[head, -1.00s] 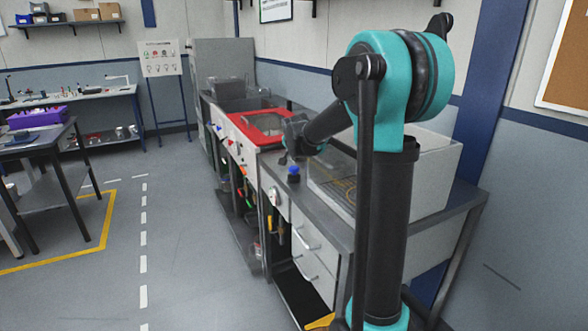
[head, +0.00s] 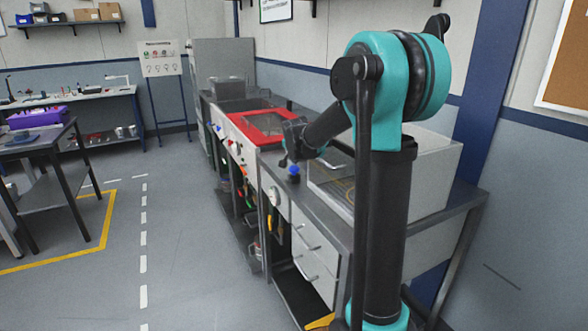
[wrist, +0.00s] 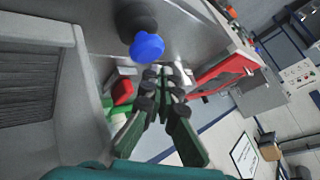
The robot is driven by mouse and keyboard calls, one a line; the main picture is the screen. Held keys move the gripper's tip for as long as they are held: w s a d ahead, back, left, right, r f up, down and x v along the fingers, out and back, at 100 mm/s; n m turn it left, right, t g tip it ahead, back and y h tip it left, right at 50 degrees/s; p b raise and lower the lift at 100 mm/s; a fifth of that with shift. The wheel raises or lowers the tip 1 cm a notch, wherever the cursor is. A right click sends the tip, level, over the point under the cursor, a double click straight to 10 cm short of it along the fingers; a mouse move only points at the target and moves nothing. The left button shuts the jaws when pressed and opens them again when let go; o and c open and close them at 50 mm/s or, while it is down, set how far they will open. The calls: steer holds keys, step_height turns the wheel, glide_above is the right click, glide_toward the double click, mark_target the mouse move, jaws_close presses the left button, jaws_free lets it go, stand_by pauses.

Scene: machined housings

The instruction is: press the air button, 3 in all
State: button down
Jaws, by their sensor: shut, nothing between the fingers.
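A blue button cap (head: 293,170) on a dark base stands on the steel worktop, towards its front edge. I take it to be the air button; no label can be read. In the wrist view the blue cap (wrist: 147,47) shows whole, just beyond my fingertips and slightly left of them. My gripper (head: 284,161) is at the bench beside the button in the head view. In the wrist view my gripper (wrist: 162,73) has its fingertips together, with nothing held. The fingertips look apart from the cap, though the depth is hard to judge.
A red-framed recess (head: 262,128) lies further along the bench. A clear-fronted pale enclosure (head: 435,165) stands on the right end, beside my arm. Drawers (head: 313,255) are below the worktop. A purple bin (head: 37,118) sits on a table at left. The floor between is open.

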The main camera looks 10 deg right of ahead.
mark_target(294, 168)
steer(key=shift+f, duration=0.1)
stand_by(0.6)
steer(key=shift+f, duration=0.3)
steer(key=shift+f, duration=0.8)
stand_by(0.9)
steer(key=shift+r, duration=1.2)
steer(key=shift+r, duration=2.55)
